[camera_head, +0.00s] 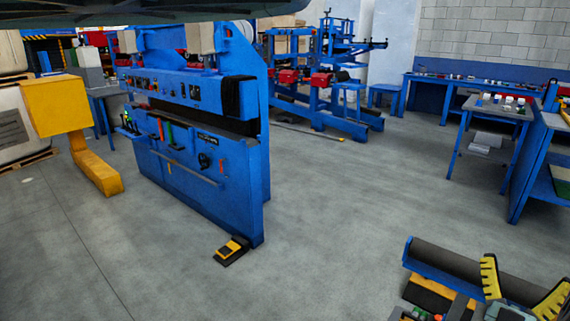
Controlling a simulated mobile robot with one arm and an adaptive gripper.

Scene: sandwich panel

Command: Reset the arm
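My gripper is not in view, so I cannot see its fingers or whether it holds anything. A dark, smooth shape crosses the top left edge of the head view, very close to the camera; I cannot tell what it is. The task names no other object.
A large blue machine (200,170) stands left of centre, a foot pedal (232,250) before it. A yellow post-mounted box (58,103) is at left. Blue-legged workbenches (490,110) stand at right. Equipment with yellow-and-black jaws (490,277) is at bottom right. The central floor (350,210) is clear.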

